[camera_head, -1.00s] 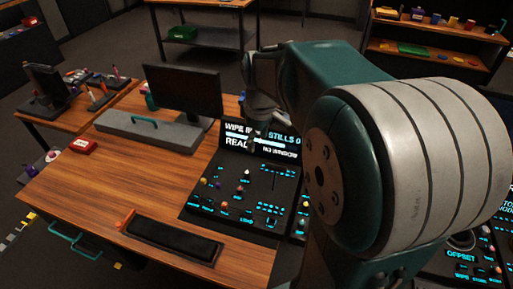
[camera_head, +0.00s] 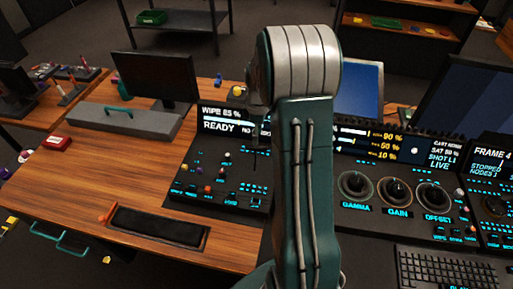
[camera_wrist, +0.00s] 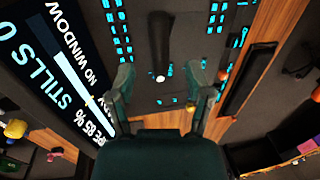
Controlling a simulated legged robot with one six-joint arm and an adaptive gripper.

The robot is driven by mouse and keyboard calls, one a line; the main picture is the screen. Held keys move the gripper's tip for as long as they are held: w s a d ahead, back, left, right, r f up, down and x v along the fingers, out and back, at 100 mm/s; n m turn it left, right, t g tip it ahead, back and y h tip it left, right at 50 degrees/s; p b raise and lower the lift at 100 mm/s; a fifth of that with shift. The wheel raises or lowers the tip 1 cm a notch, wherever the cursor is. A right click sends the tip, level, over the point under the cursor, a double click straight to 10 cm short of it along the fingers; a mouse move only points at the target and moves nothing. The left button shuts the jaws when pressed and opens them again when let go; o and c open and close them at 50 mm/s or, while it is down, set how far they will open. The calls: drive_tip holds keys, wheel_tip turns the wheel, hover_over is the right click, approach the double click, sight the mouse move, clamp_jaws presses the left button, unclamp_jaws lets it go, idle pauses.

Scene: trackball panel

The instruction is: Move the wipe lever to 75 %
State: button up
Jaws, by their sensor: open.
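The wipe lever (camera_wrist: 160,42) shows in the wrist view as a dark post with a pale tip, rising from the black panel. My gripper (camera_wrist: 160,76) is open, with one finger on each side of the lever's pale tip. Gaps show between the tip and both fingers. I cannot tell how deep the tip sits between them. The panel's screen (camera_head: 222,122) reads WIPE 85 % and READY in the head view. It also shows in the wrist view (camera_wrist: 62,75), with a light bar. In the head view my arm hides part of the panel.
The panel (camera_head: 207,187) has several small knobs and lit buttons around the lever. A black tray-like strip (camera_head: 160,226) lies at the front of the wooden desk (camera_head: 75,195). A monitor (camera_head: 155,78) stands behind. Trackballs marked GAMMA, GAIN and OFFSET (camera_head: 436,195) lie right.

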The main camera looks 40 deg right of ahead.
sight(257, 148)
drive_tip(key=f, duration=0.5)
drive_tip(key=shift+s+a+f, duration=0.25)
drive_tip(key=shift+s+a, duration=0.05)
